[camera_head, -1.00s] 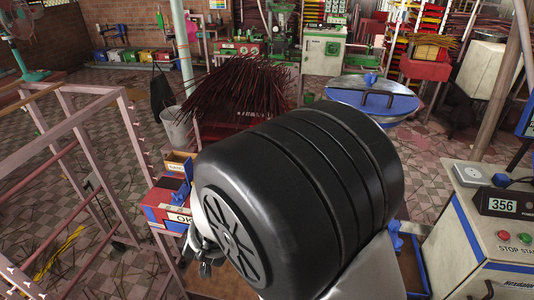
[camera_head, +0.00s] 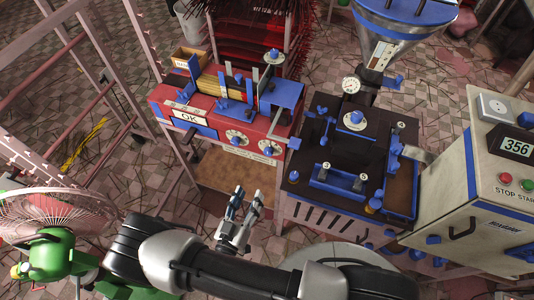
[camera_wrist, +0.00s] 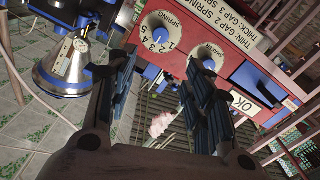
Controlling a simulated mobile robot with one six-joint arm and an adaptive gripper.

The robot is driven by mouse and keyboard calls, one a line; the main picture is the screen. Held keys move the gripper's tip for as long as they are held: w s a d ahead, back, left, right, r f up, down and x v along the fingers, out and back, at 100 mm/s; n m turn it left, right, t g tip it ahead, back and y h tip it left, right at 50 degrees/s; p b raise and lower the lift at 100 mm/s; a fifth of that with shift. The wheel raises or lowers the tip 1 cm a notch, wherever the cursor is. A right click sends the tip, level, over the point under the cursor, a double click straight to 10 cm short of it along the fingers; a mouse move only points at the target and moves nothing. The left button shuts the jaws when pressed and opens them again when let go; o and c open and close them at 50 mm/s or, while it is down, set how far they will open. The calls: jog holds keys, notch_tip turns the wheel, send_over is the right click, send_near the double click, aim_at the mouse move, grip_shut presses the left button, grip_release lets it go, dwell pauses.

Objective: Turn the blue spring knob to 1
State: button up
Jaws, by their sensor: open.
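The spring dial (camera_wrist: 160,32) is a round white plate marked SPRING with numbers, on the red machine front in the wrist view. Its small blue knob (camera_wrist: 158,36) sits at the dial's middle; I cannot tell which number it points to. In the head view the spring dial (camera_head: 272,147) is the right one of two on the red machine (camera_head: 163,98). My gripper (camera_head: 246,203) is open and empty, in front of and below the dials, apart from them. In the wrist view my gripper's fingers (camera_wrist: 161,75) are spread below the spring dial.
A second dial (camera_wrist: 205,55) with a blue knob is beside the spring dial. An OK sign (camera_head: 189,115) is to its left. A dark-topped extruder (camera_head: 345,140) stands right of the red machine, and a control box (camera_head: 490,150) further right. A green fan (camera_head: 55,245) is at lower left.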

aim_at(267, 154)
jog(key=b+x, duration=0.3)
jog(key=x, duration=1.4)
jog(key=shift+c, duration=0.3)
jog(key=c, duration=1)
